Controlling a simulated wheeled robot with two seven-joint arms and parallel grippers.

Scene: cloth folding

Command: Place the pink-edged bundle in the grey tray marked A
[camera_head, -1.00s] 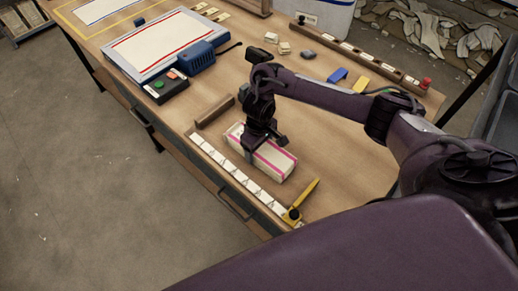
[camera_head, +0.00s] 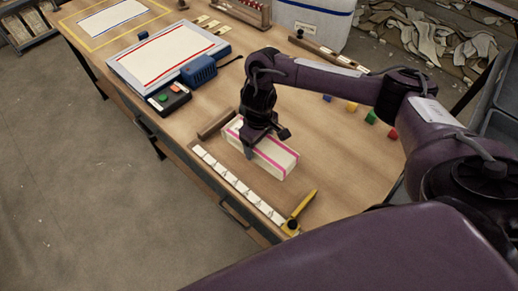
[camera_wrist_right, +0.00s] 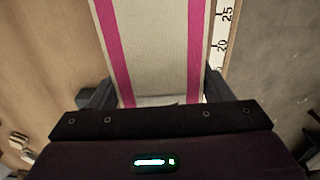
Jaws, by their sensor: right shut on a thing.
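The pink-edged bundle (camera_head: 277,155) is a long pale block of cloth with two pink stripes. It is over the near part of the workbench, beside the white ruler strip. My right gripper (camera_head: 252,142) points down and is shut on the bundle near its far-left end. In the right wrist view, the bundle (camera_wrist_right: 152,45) runs away between the fingers. It seems slightly above the bench, but the gap under it is hard to see. Grey trays (camera_head: 503,108) stand at the right edge, partly cut off; no letter A is readable. My left gripper is out of view.
The ruler strip (camera_head: 236,185) with a yellow pointer (camera_head: 301,208) lies along the near edge. A wooden block (camera_head: 214,124) is close to the bundle's left end.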

